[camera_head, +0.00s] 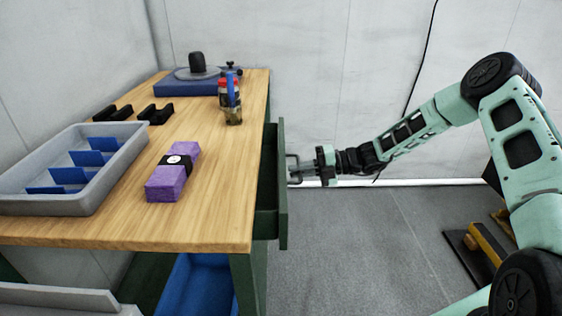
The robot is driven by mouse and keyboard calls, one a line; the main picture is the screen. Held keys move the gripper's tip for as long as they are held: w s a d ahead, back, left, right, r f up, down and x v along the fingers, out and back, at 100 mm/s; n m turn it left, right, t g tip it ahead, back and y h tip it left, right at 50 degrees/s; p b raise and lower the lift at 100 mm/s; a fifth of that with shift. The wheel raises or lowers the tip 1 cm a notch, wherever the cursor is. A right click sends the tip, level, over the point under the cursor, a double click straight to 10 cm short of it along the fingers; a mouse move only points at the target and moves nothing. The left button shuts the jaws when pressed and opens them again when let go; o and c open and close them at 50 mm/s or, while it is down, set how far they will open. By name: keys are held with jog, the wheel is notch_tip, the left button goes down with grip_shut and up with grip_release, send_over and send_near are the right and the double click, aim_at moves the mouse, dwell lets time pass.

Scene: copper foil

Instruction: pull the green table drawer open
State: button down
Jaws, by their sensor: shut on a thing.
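The green table drawer (283,205) stands partly out from the right side of the wooden table (225,225). A gap shows between its front panel and the table edge. A dark bar handle (291,168) sits on the drawer's front. My gripper (297,172) reaches in from the right at the handle's height and is shut on the handle. The fingertips are small in view. The inside of the drawer is mostly hidden by the tabletop and the front panel.
On the table lie a purple block with a black band (172,173), a grey tray with blue dividers (112,180), black pieces (155,114), a cup of tools (231,101) and a blue-based device (197,78). A blue bin (195,287) is below.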

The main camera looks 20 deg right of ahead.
jog(key=f+p+v, duration=0.2)
jog(key=v, duration=1)
jog(key=d+f+p+v, duration=0.1)
jog(key=f+p+v, duration=0.2)
jog(key=v, duration=1)
jog(key=shift+s+d+f, duration=0.2)
jog(key=shift+s, duration=0.1)
jog(key=c, duration=1.6)
grip_release()
jog(key=shift+c, duration=0.2)
jog(key=shift+d, duration=0.1)
jog(key=b+v, duration=0.2)
jog(key=v, duration=1.5)
jog(key=shift+d, duration=0.1)
